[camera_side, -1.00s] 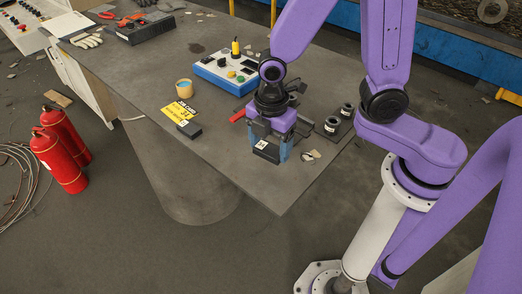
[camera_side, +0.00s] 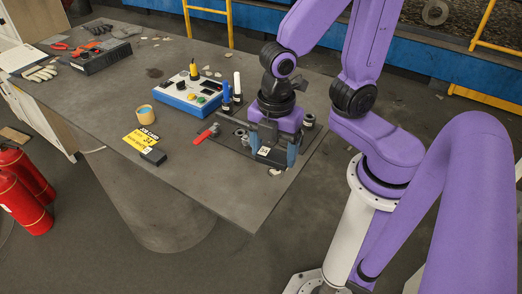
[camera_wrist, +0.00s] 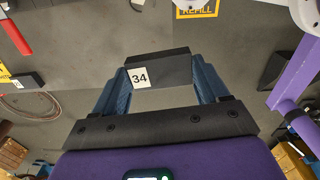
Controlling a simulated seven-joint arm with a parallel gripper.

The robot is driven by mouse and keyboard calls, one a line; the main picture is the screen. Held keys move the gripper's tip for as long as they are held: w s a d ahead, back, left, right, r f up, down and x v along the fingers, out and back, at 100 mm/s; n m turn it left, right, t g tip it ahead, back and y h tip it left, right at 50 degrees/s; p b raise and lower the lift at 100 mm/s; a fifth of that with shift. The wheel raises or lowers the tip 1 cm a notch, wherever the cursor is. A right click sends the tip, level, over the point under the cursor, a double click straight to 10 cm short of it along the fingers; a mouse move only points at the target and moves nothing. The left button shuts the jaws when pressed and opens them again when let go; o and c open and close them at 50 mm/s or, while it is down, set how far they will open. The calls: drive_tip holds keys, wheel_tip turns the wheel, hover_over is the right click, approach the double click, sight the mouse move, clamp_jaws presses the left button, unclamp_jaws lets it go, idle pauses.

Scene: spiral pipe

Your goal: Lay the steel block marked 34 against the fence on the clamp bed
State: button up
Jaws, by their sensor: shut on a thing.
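My gripper (camera_side: 272,146) is shut on a dark block (camera_wrist: 168,71). In the wrist view the block lies across both fingertips, with a white label reading 34 at its left end. In the side view the label (camera_side: 264,151) faces the camera at the block's lower edge. My gripper hides much of this plate. I cannot make out the fence, or tell whether the block touches the plate.
Another dark block (camera_side: 152,156) lies beside a yellow sign (camera_side: 141,138). The front of the table (camera_side: 200,180) is clear.

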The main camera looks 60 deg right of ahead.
drive_tip(key=shift+s+d+r, duration=0.25)
drive_tip(key=shift+s+r, duration=0.05)
drive_tip(key=shift+s, duration=0.3)
drive_tip(key=shift+s+d+r, duration=0.25)
drive_tip(key=shift+s+r, duration=0.05)
drive_tip(key=shift+s, duration=0.25)
drive_tip(key=w+d, duration=0.4)
drive_tip(key=w, duration=0.4)
drive_tip(key=m, duration=0.1)
hover_over(226, 126)
wheel_tip(226, 126, down, 9)
drive_tip(key=shift+s+a+r, duration=0.1)
drive_tip(key=shift+s, duration=0.05)
drive_tip(key=shift+f, duration=1.65)
drive_tip(key=shift+f, duration=0.1)
drive_tip(key=o, duration=1.5)
